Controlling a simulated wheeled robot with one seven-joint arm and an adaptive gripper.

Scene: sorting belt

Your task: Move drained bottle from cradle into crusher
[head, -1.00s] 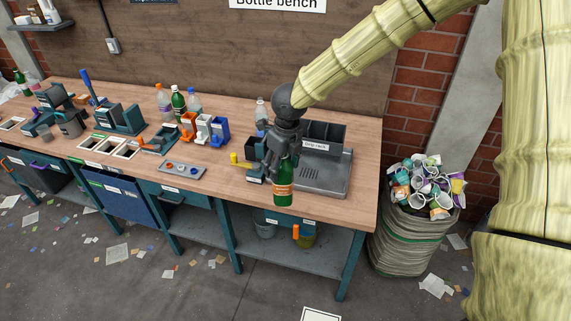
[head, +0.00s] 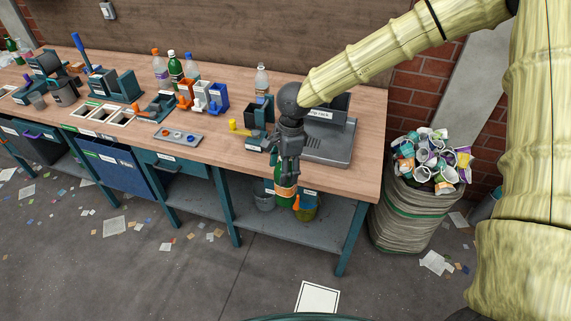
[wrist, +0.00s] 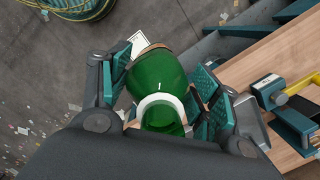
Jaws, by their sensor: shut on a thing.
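My gripper (head: 288,166) is shut on a green bottle (head: 284,191) with an orange label. It holds the bottle beyond the front edge of the bench, in front of the drip rack. In the wrist view the bottle (wrist: 158,70) sits between the two teal finger pads, its pale-rimmed end toward the camera. In the head view the fingers hide its upper part. A teal machine with a tall blue lever (head: 122,86) stands on the left of the bench; I cannot tell if it is the crusher. I cannot tell which fixture is the cradle.
The drip rack (head: 333,150) is on the bench's right end. A device with a yellow handle (head: 240,129) stands left of my gripper, also seen in the wrist view (wrist: 300,85). Several bottles stand at the back. A sack of cups (head: 408,218) stands right.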

